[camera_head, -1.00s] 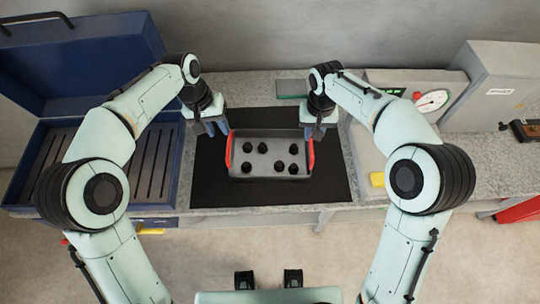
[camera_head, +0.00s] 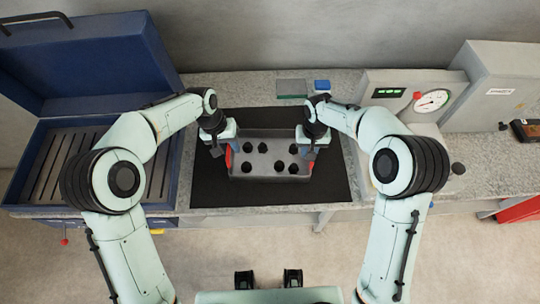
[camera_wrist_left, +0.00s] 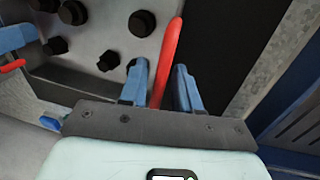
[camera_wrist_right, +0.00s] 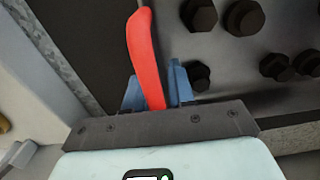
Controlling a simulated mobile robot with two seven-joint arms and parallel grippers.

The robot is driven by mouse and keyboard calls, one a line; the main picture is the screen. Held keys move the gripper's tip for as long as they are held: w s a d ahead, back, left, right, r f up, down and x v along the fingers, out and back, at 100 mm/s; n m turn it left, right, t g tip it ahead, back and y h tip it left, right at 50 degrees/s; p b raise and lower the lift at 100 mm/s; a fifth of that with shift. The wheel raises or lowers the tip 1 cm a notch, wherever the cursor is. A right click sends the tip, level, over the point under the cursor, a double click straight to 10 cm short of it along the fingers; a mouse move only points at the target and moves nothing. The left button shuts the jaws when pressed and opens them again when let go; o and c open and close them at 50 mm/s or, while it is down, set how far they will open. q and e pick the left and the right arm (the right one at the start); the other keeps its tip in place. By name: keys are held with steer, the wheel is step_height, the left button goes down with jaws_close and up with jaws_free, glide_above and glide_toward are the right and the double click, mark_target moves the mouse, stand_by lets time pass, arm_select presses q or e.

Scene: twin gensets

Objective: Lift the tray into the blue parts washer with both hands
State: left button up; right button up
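The grey tray (camera_head: 262,173) lies on a black mat (camera_head: 330,190) on the bench and holds several dark bolt-like parts. It has a red handle at each end. My left gripper (camera_head: 220,149) is at the left handle; in the left wrist view that handle (camera_wrist_left: 167,60) stands between the fingers, with a gap visible beside it. My right gripper (camera_head: 307,152) is at the right handle; in the right wrist view that handle (camera_wrist_right: 145,55) stands between the blue fingers, apparently unclamped. The blue parts washer (camera_head: 170,165) stands at left, its lid (camera_head: 95,65) raised, with a slatted floor.
A grey unit with a round gauge (camera_head: 432,100) and green display (camera_head: 388,93) stands right of the mat. A blue block (camera_head: 322,86) and a grey-green plate (camera_head: 291,88) lie behind the tray. The washer's near wall (camera_head: 100,211) borders its basin.

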arm_select(q)
jaws_close()
arm_select(e)
jaws_close()
arm_select(q)
steer(key=shift+w+r, duration=0.1)
arm_select(e)
steer(key=shift+w+r, duration=0.1)
stand_by(0.8)
